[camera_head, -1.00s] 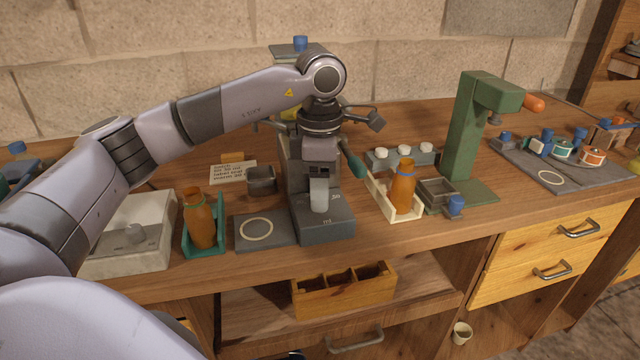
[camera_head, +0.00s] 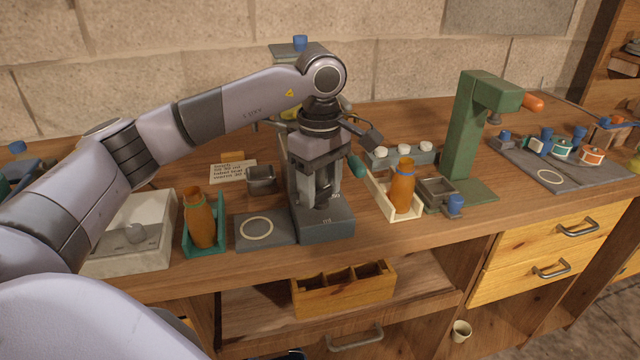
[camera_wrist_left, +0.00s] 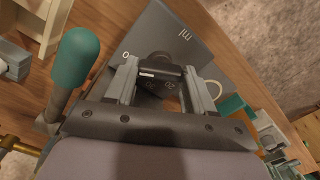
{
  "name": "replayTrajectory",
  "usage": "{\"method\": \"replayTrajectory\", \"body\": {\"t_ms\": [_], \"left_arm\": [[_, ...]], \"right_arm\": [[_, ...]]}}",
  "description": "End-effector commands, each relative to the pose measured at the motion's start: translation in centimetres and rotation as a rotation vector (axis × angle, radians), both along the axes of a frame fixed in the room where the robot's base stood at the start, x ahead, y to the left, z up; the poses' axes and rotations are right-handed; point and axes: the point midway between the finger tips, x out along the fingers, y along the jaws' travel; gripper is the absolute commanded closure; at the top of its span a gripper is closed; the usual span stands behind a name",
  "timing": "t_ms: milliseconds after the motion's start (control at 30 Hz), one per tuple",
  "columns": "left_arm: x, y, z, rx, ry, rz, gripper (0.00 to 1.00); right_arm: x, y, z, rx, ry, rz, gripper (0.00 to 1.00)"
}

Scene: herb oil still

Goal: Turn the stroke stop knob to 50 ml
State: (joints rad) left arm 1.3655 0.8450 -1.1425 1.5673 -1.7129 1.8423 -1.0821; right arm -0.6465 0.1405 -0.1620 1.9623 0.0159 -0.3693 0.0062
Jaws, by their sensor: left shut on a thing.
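The dark stroke stop knob (camera_wrist_left: 160,70) is on the front base of the grey dosing stand (camera_head: 326,222). My left gripper (camera_head: 322,192) comes down on it from above. In the left wrist view my left gripper (camera_wrist_left: 160,66) has one finger on each side of the knob and is shut on it. A short white mark shows on the knob. The printed "ml" and a "0" show on the base beside it; other figures are partly hidden or too small to read surely. My right gripper is not in view.
A teal-ended lever (camera_head: 357,166) stands close right of my gripper. An amber bottle (camera_head: 200,222) in a teal holder stands left, and another (camera_head: 402,188) in a cream holder right. A grey plate with a ring (camera_head: 262,242) adjoins the stand. A note (camera_head: 232,172) lies behind.

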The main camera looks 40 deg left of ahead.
Motion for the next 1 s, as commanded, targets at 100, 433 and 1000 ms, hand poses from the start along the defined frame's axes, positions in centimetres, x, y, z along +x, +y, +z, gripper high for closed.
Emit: {"method": "replayTrajectory", "body": {"t_ms": [100,433,1000], "left_arm": [[0.06,-0.03,0.12,-0.003,-0.003,-0.031,0.77],[0.05,-0.06,0.12,-0.002,-0.003,-0.056,0.77],[0.05,-0.05,0.29,-0.002,-0.003,-0.052,0.36]], "right_arm": [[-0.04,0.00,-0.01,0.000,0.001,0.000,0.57],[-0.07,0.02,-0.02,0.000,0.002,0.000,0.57],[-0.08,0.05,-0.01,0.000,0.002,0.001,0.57]]}}
